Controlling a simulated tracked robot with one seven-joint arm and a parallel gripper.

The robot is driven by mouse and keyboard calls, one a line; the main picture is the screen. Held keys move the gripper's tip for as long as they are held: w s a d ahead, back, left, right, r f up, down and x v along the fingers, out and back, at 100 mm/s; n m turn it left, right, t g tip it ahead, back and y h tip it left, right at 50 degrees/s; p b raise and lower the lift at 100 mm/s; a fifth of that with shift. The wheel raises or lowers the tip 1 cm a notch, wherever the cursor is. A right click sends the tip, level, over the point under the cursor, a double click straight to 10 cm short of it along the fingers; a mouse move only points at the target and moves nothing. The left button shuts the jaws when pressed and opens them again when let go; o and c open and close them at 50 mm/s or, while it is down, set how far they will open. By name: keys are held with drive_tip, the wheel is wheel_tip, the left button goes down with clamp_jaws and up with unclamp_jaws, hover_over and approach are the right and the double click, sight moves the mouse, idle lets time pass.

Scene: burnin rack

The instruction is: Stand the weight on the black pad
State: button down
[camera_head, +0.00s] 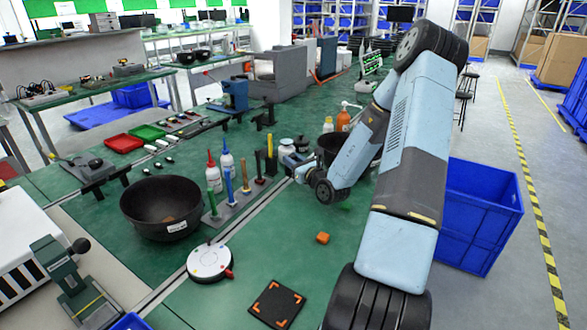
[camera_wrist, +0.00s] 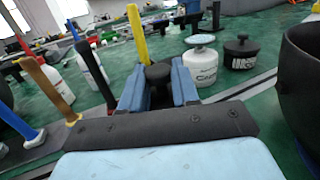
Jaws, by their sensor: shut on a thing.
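My gripper (camera_wrist: 158,92) is shut on a dark weight (camera_wrist: 157,73) with a round knob, which shows between the two blue fingers in the wrist view. Its lower body is hidden by the fingers and the gripper's front. In the head view my gripper (camera_head: 303,172) is low over the green bench, right of the tool stand; the held weight cannot be made out there. The black pad (camera_head: 277,304) with orange corner marks lies bare at the front of the bench, well away from my gripper. I cannot tell if the weight touches the bench.
The tool stand (camera_head: 236,203) with upright handles is at left. A large black bowl (camera_head: 161,206), a round white dial (camera_head: 209,262) and an orange block (camera_head: 322,238) are on the bench.

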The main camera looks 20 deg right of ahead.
drive_tip(key=shift+w+f, duration=0.2)
drive_tip(key=shift+f, duration=1.45)
drive_tip(key=c, duration=0.8)
unclamp_jaws()
drive_tip(key=shift+s, duration=0.1)
